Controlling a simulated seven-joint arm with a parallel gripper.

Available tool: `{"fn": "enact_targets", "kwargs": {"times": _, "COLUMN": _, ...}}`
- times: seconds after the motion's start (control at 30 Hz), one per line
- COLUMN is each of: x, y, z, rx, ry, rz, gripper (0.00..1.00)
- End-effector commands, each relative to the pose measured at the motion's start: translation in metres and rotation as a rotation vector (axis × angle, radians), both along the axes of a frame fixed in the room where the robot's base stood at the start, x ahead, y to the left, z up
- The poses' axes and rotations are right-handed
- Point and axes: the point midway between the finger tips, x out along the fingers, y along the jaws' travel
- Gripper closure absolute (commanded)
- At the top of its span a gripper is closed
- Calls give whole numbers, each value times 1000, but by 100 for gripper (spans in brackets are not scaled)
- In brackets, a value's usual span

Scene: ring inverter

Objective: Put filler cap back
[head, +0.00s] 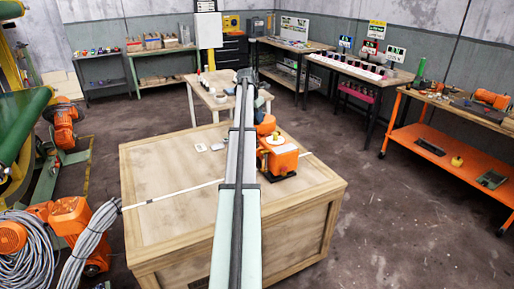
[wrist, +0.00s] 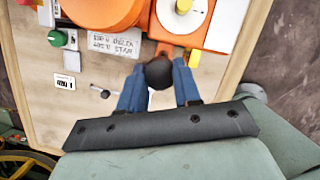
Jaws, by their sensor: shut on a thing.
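My gripper (wrist: 159,82) has blue fingers, which close on a dark round knob-like piece (wrist: 160,72), seemingly the filler cap. The piece lies right by the lower edge of the orange machine (wrist: 172,48) in the wrist view; I cannot tell whether it touches it. The orange machine (head: 281,160) stands on the wooden crate (head: 165,200) in the head view, with a yellow-and-white disc (head: 275,138) on top. That disc also shows in the wrist view (wrist: 183,7). In the head view my arm hides much of the crate's middle, and the held piece cannot be made out.
The wrist view shows a printed plate (wrist: 115,43), a green button (wrist: 57,38) and a small metal lever (wrist: 105,92) on the wooden top. A white strip (head: 175,194) crosses the crate. An orange workbench (head: 440,140) stands right; the crate's left part is mostly clear.

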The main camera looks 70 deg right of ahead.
Motion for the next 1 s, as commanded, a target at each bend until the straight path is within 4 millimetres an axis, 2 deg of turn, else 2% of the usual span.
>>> {"fn": "enact_targets", "kwargs": {"times": 0.17, "x": 0, "y": 0, "z": -12, "rx": 0, "ry": 0, "rz": 22, "gripper": 100}}
{"fn": "enact_targets", "kwargs": {"times": 0.47, "x": 0, "y": 1, "z": -58, "rx": 1, "ry": 1, "rz": 21, "gripper": 100}}
{"fn": "enact_targets", "kwargs": {"times": 0.67, "x": 0, "y": 0, "z": -71, "rx": -1, "ry": 0, "rz": 20, "gripper": 100}}
{"fn": "enact_targets", "kwargs": {"times": 0.9, "x": 0, "y": 0, "z": -98, "rx": -1, "ry": 0, "rz": 20, "gripper": 100}}
{"fn": "enact_targets", "kwargs": {"times": 1.0, "x": 0, "y": 0, "z": -100, "rx": -1, "ry": 0, "rz": 20, "gripper": 100}}
